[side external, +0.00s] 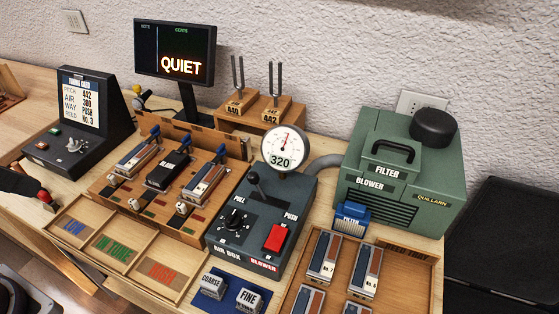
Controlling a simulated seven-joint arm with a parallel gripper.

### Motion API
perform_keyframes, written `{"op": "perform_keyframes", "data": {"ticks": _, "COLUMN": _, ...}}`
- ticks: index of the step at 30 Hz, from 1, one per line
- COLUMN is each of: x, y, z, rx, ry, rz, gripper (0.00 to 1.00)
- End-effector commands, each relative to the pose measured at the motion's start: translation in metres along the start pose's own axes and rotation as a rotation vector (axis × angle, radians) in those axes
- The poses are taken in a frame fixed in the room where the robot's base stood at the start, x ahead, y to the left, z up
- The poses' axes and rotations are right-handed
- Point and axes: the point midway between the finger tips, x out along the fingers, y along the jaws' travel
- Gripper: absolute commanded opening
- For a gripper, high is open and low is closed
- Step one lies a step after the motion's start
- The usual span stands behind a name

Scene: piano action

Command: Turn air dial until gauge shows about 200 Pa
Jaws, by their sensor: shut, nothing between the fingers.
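The air dial (233,218) is a black round knob on top of the dark air box (222,248), at the left of its face. The round white gauge (285,148) stands at the back of the box; its digits read 320 and its red needle points up. My gripper (46,198) is at the left edge of the side view, dark with a red tip. It is shut and empty, far to the left of the dial and touching neither the dial nor the box. Most of my arm is outside the picture.
A black lever (256,183) and a red switch (275,238) share the box top. A reed bench (112,197), sorting trays (67,249) and a console (88,112) whose card reads AIR 300 lie left. A green blower (404,170) stands right. The screen (177,52) reads QUIET.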

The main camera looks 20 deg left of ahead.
Motion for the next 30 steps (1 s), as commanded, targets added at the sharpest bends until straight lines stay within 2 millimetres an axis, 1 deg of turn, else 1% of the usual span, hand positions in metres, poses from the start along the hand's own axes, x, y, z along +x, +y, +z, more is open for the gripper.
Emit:
{"op": "perform_keyframes", "data": {"ticks": 14, "x": 0.000, "y": 0.000, "z": 0.000, "rx": 0.000, "ry": 0.000, "rz": 0.000, "gripper": 0.00}}
{"op": "perform_keyframes", "data": {"ticks": 15, "x": 0.000, "y": 0.000, "z": 0.000, "rx": 0.002, "ry": -0.001, "rz": 0.000, "gripper": 0.08}}
{"op": "perform_keyframes", "data": {"ticks": 17, "x": 0.001, "y": 0.001, "z": -0.005, "rx": 0.034, "ry": -0.013, "rz": -0.006, "gripper": 0.20}}
{"op": "perform_keyframes", "data": {"ticks": 18, "x": 0.003, "y": 0.002, "z": -0.012, "rx": 0.087, "ry": -0.034, "rz": -0.015, "gripper": 0.28}}
{"op": "perform_keyframes", "data": {"ticks": 20, "x": 0.011, "y": 0.007, "z": -0.030, "rx": 0.217, "ry": -0.084, "rz": -0.027, "gripper": 0.39}}
{"op": "perform_keyframes", "data": {"ticks": 21, "x": 0.019, "y": 0.013, "z": -0.046, "rx": 0.337, "ry": -0.126, "rz": -0.030, "gripper": 0.47}}
{"op": "perform_keyframes", "data": {"ticks": 22, "x": 0.028, "y": 0.020, "z": -0.058, "rx": 0.438, "ry": -0.159, "rz": -0.028, "gripper": 0.53}}
{"op": "perform_keyframes", "data": {"ticks": 23, "x": 0.039, "y": 0.028, "z": -0.070, "rx": 0.540, "ry": -0.192, "rz": -0.019, "gripper": 0.54}}
{"op": "perform_keyframes", "data": {"ticks": 24, "x": 0.055, "y": 0.041, "z": -0.084, "rx": 0.675, "ry": -0.231, "rz": 0.000, "gripper": 0.54}}
{"op": "perform_keyframes", "data": {"ticks": 26, "x": 0.083, "y": 0.062, "z": -0.101, "rx": 0.872, "ry": -0.284, "rz": 0.046, "gripper": 0.54}}
{"op": "perform_keyframes", "data": {"ticks": 27, "x": 0.103, "y": 0.079, "z": -0.109, "rx": 0.995, "ry": -0.313, "rz": 0.086, "gripper": 0.54}}
{"op": "perform_keyframes", "data": {"ticks": 29, "x": 0.133, "y": 0.103, "z": -0.116, "rx": 1.160, "ry": -0.346, "rz": 0.155, "gripper": 0.54}}
{"op": "perform_keyframes", "data": {"ticks": 30, "x": 0.152, "y": 0.119, "z": -0.117, "rx": 1.253, "ry": -0.361, "rz": 0.202, "gripper": 0.54}}
